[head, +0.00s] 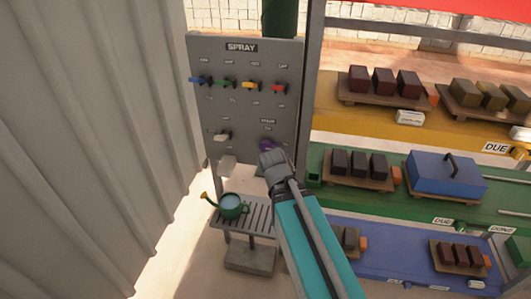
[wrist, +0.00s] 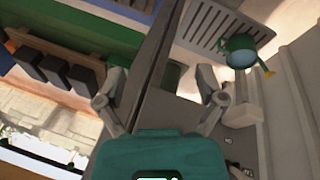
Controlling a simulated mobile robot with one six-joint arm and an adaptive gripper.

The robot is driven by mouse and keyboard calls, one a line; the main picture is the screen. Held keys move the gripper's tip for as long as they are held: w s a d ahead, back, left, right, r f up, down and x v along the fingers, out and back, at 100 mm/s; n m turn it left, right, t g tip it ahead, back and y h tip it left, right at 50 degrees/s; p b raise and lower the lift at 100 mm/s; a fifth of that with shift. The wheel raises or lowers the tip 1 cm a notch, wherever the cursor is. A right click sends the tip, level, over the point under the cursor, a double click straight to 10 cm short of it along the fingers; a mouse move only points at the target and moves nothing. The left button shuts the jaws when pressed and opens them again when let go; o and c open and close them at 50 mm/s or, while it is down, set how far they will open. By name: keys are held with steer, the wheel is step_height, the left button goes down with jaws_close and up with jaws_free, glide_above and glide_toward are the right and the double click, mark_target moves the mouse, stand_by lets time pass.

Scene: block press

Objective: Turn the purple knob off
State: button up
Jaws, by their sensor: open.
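The purple knob (head: 266,144) sits low on the right side of the grey SPRAY panel (head: 225,110) in the head view. My gripper (head: 272,158) is just below and in front of it and covers part of it. I cannot tell whether they touch, or which way the knob is turned. In the wrist view my gripper (wrist: 160,88) is open, its two fingers spread on either side of a dark grey panel edge. I cannot make out the purple knob in that view.
Blue (head: 198,80), green (head: 223,83), yellow (head: 249,84) and red (head: 279,87) handles line the panel above, with a white knob (head: 221,136) lower left. A green watering can (head: 231,206) stands on a slatted stand below. Shelves with blocks fill the right.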

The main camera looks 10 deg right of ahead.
steer(key=w+d+f+t+h+b, duration=0.1)
steer(key=w+f+t+h+b, duration=0.2)
steer(key=w+b, duration=0.1)
steer(key=n+t+h+b, duration=0.3)
steer(key=n+t+b, duration=0.1)
steer(key=t+b, duration=0.8)
glide_toward(265, 148)
steer(key=s+a+g, duration=0.1)
steer(key=s+a, duration=0.1)
steer(key=shift+s+d+r+b, duration=0.15)
steer(key=shift+r+b, duration=0.15)
steer(key=shift+r, duration=0.15)
steer(key=x, duration=1.3)
steer(key=shift+w+d, duration=0.2)
steer(key=shift+w, duration=0.15)
steer(key=c, duration=1)
